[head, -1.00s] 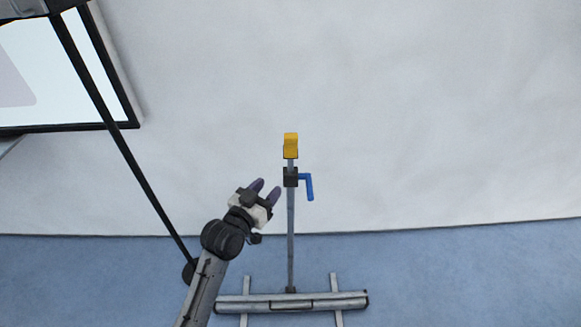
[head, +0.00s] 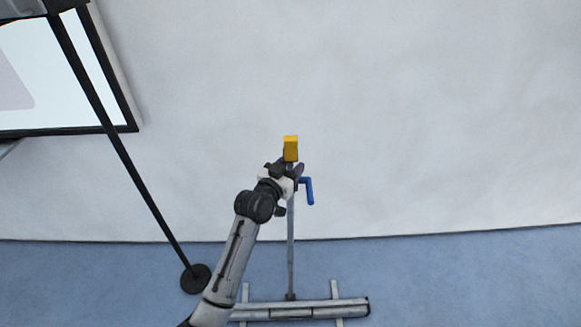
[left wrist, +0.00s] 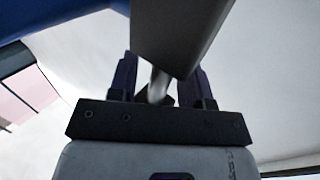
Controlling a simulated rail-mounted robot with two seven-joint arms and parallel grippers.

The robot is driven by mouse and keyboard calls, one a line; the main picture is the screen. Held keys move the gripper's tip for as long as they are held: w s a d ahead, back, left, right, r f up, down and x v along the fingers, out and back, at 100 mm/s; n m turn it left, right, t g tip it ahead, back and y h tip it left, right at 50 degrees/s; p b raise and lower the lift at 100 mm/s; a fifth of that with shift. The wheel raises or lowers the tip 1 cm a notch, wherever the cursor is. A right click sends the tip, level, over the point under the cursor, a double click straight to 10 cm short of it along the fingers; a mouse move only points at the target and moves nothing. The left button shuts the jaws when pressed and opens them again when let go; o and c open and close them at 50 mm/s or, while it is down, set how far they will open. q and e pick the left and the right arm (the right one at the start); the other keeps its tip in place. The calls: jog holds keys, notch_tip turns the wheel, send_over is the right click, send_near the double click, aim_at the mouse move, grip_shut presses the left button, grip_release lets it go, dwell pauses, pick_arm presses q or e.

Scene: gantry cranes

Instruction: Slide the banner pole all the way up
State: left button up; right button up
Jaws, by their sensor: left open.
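The banner stand has a thin grey pole (head: 290,235) standing upright, with a yellow block (head: 290,147) at its top. A blue crank-shaped lever (head: 309,190) sticks out to the right just below the top. My left gripper (head: 288,167) is at the upper pole, just under the yellow block, and covers the dark collar. In the left wrist view its two dark fingers (left wrist: 160,85) are apart, with a grey bar (left wrist: 180,30) crossing in front and a thin rod between them. Contact cannot be told. My right gripper is not in view.
The stand's flat grey base (head: 270,308) rests on the blue floor. A black post with a round foot (head: 196,279) stands to the left, near a framed screen (head: 60,80). A white wall is behind; the right side is clear.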

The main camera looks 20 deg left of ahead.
pick_arm(q)
grip_shut()
dwell(0.4)
jog(key=shift+r, duration=0.1)
